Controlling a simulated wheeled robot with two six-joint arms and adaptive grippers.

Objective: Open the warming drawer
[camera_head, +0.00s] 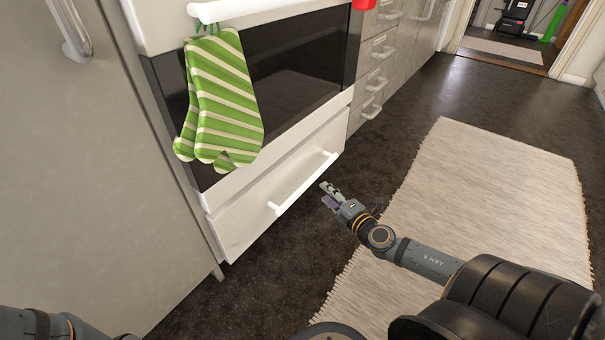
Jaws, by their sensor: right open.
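The white warming drawer (240,218) is at the bottom of the cooker, below the dark oven door. Its front looks flush, or nearly flush, with the cooker. Its white bar handle (304,184) runs along the front. My right gripper (326,194) is open and empty, just to the right of the handle's right half, with a small gap showing between them. My left arm (40,325) shows only at the bottom left corner; its gripper is out of view.
Green striped oven mitts (225,95) hang from the oven rail (235,8) above the drawer. A grey cabinet (90,150) stands to the left. Grey drawers (378,80) stand to the right. A pale rug (480,190) lies on the dark floor, with clear floor before the drawer.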

